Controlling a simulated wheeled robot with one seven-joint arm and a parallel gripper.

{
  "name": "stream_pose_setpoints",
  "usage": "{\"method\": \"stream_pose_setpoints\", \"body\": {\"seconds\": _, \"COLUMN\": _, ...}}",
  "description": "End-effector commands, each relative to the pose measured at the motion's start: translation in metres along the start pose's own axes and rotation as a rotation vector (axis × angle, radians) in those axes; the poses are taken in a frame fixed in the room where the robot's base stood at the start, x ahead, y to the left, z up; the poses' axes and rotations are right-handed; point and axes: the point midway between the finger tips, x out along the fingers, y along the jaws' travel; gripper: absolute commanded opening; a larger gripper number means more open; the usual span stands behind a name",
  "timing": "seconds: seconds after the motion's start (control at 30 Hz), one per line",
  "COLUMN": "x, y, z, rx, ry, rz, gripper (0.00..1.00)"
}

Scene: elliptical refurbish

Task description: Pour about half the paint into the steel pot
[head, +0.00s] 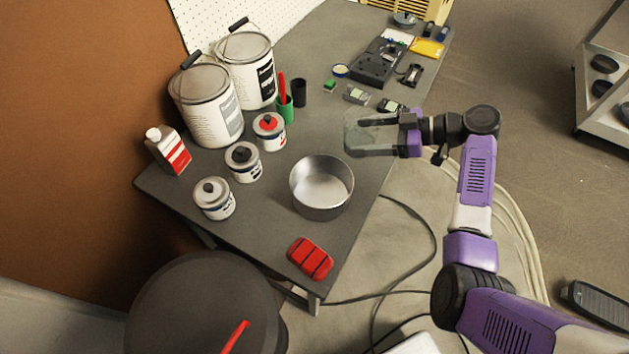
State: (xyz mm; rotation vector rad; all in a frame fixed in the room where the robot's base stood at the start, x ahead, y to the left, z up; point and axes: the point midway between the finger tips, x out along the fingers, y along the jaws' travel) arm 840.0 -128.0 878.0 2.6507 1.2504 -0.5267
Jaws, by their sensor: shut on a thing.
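The steel pot (321,204) stands upright on the near part of the grey workbench, open at the top, and its visible inside looks bare metal. My gripper (378,132) is to the right of the pot and farther back, by the bench's right edge. It is shut on a translucent grey container (356,138), held apart from the pot. I cannot make out the paint or its level inside the container. The fingers partly overlap the container in this view.
Three small lidded cans (243,168) and two large white cans (211,120) stand left of the pot. A red-and-white bottle (167,150) is at the left edge. A red block (310,259) lies in front. Tools and devices (377,64) cover the far bench.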

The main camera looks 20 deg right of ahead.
Motion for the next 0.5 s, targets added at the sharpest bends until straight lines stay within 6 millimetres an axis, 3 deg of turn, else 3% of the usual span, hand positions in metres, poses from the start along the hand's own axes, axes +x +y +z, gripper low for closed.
{"method": "stream_pose_setpoints", "body": {"seconds": 0.5, "x": -0.0008, "y": -0.0048, "z": -0.0025, "rx": -0.023, "ry": -0.006, "rz": -0.035, "gripper": 0.26}}
